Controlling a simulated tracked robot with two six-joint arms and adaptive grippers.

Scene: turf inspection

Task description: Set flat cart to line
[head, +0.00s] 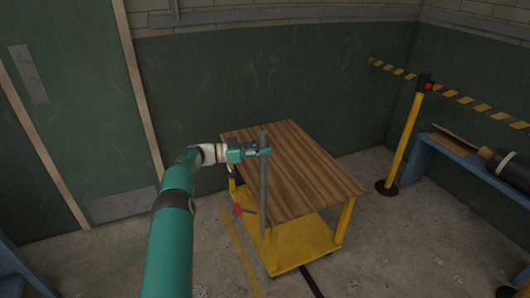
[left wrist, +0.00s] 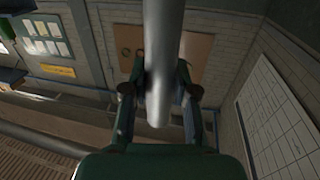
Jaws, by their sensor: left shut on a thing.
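The flat cart has a brown slatted wooden top (head: 305,170) and a yellow lower deck (head: 305,243) on yellow legs. It stands at an angle on the concrete floor in the middle of the head view. A grey upright bar (head: 263,195) rises along its left side. My left gripper (head: 264,152) is shut on this bar near its upper end. In the left wrist view the bar (left wrist: 160,60) passes between the fingers (left wrist: 159,95). A worn yellow floor line (head: 240,253) runs along the cart's left side. A dark floor line (head: 312,281) shows at its front. My right gripper is out of view.
A small red part (head: 238,210) shows low at the cart's left. A yellow barrier post (head: 404,140) with striped tape (head: 470,100) stands to the right, near a blue bench (head: 455,160) bearing a black cylinder (head: 513,170). A green door (head: 75,100) is at left.

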